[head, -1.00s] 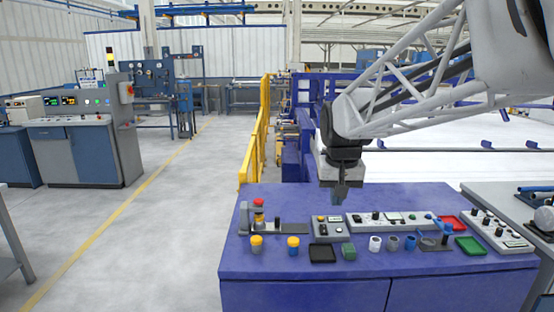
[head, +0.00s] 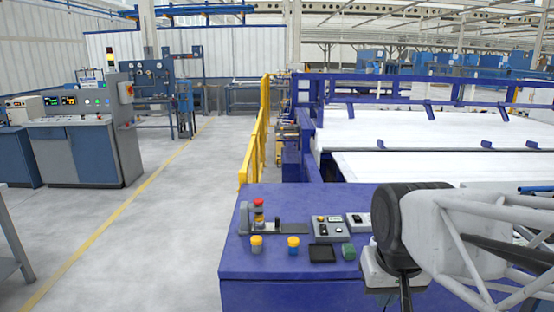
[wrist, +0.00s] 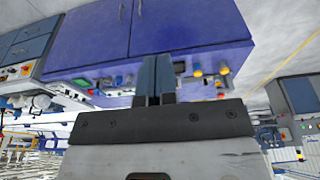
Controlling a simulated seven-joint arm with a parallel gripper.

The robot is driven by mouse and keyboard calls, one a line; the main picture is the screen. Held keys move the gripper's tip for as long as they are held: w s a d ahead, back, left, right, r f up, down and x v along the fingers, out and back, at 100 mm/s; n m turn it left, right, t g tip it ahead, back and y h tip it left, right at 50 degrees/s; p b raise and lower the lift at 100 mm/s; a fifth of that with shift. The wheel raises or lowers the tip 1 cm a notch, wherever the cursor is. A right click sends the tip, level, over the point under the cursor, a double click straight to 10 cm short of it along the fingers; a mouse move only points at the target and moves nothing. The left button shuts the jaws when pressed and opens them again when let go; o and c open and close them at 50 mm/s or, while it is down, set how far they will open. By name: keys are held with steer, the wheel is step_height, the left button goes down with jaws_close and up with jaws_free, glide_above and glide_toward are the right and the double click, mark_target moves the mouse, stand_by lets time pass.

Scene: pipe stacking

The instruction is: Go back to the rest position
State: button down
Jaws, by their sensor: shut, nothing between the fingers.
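My gripper (head: 405,296) hangs in front of the right half of the blue table (head: 290,272), partly cut off by my arm. In the wrist view my gripper (wrist: 155,65) has its two dark fingers together, with nothing between them. On the table's left, a small stack with a red top (head: 258,206) stands on a grey fixture. Two yellow-and-blue pipe pieces, one at left (head: 256,245) and one at right (head: 293,245), stand in front of it. A green piece (head: 348,251) sits by a black tray (head: 322,254).
A grey control box (head: 328,230) sits behind the black tray. My arm hides the right part of the table. A yellow railing (head: 254,140) runs behind the table's left side. The floor to the left is open, with a grey control console (head: 85,145) farther off.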

steer(key=s+f, duration=0.1)
steer(key=s, duration=0.2)
steer(key=s+f, duration=0.1)
steer(key=shift+s+d+f, duration=0.25)
steer(key=shift+s+f, duration=0.1)
steer(key=shift+s, duration=0.05)
